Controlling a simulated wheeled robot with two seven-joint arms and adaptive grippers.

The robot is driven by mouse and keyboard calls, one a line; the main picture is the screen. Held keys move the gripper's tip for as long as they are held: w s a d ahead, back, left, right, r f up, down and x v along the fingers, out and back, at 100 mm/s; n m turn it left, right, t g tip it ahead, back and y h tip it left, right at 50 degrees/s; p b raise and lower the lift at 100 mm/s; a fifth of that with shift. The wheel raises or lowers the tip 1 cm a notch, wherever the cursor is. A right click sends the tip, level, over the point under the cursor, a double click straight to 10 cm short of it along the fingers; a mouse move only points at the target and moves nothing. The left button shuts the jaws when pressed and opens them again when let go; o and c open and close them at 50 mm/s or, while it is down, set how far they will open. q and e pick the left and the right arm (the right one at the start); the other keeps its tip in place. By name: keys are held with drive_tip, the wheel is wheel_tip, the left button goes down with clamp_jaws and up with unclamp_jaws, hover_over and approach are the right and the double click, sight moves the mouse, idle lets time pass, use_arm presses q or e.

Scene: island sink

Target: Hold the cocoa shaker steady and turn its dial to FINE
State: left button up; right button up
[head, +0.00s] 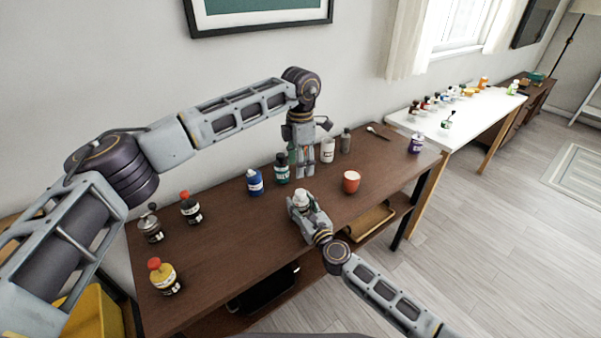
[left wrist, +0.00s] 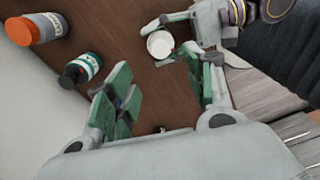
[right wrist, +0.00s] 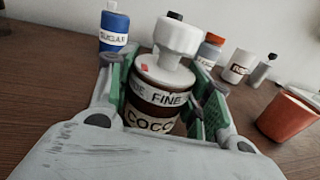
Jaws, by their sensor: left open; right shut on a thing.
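The cocoa shaker (right wrist: 158,100) stands upright in the right wrist view, brown with white label bands and a white dial on top (right wrist: 177,38). A red mark sits on its white collar, above the gap between the letters "DE" and the word "FINE". My right gripper (head: 301,205) is shut around the shaker body. The shaker's white top (head: 301,197) shows in the head view. My left gripper (head: 306,172) is open and empty, pointing down behind the shaker. In the left wrist view the white top (left wrist: 160,44) lies beyond my open fingers (left wrist: 160,88).
A blue sugar bottle (head: 255,182) and a green bottle (head: 282,169) stand left of my left gripper. A red cup (head: 351,182) stands to the right of the shaker. Other bottles stand at the back and left.

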idle(0.3)
drive_tip(key=o, duration=1.2)
drive_tip(key=shift+c, duration=0.2)
drive_tip(key=shift+s+d, duration=0.1)
drive_tip(key=shift+s, duration=0.1)
drive_tip(key=v, duration=1.1)
drive_tip(key=shift+s, duration=0.25)
drive_tip(key=shift+d, duration=0.15)
drive_tip(key=shift+s, duration=0.1)
